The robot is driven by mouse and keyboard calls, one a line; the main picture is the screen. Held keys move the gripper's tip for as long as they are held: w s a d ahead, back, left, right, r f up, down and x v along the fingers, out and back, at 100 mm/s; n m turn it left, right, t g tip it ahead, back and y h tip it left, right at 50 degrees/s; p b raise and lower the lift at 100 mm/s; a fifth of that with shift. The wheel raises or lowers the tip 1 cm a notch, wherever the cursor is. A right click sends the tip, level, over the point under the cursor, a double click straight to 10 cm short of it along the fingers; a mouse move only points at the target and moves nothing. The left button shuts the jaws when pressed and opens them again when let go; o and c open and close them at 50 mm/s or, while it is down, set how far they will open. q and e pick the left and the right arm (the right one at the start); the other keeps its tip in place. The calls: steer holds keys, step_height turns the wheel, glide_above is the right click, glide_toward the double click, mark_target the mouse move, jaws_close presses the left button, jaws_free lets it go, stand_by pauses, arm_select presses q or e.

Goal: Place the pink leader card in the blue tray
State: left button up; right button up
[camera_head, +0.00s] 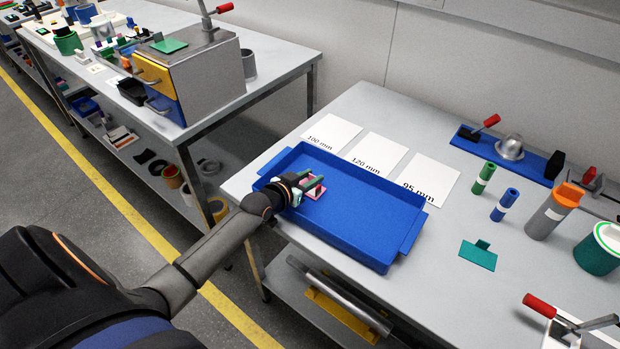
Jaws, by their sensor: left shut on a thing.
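The blue tray (362,212) lies on the grey table with its near side toward me. My left gripper (311,187) reaches over the tray's left end and is shut on the pink leader card (317,192). The card is small and partly hidden by the green-tipped fingers. It is over the inside of the tray; I cannot tell whether it touches the tray floor. My right gripper is not in view.
Three white labelled sheets (380,152) lie behind the tray. A teal card (478,254) with a tab lies to the right, near green and blue cylinders (505,204). A red-handled clamp (565,322) stands at the near right.

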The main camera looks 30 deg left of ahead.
arm_select(q)
steer(key=o, duration=1)
steer(key=shift+s+d+f, duration=0.15)
steer(key=shift+s+f, duration=0.05)
steer(key=shift+f, duration=0.25)
steer(key=shift+s+d+f, duration=0.1)
steer(key=shift+s+f, duration=0.05)
steer(key=shift+f, duration=0.25)
steer(key=shift+c, duration=0.2)
steer(key=shift+w+r+p, duration=0.15)
steer(key=shift+r+p, duration=0.35)
steer(key=shift+r, duration=0.1)
steer(key=shift+s+f+g, duration=0.1)
steer(key=shift+s+g, duration=0.2)
steer(key=shift+s, duration=0.05)
steer(key=v, duration=0.3)
steer(key=p+v, duration=0.1)
steer(key=v, duration=0.7)
steer(key=shift+a+r, duration=0.25)
steer(key=shift+r, duration=0.15)
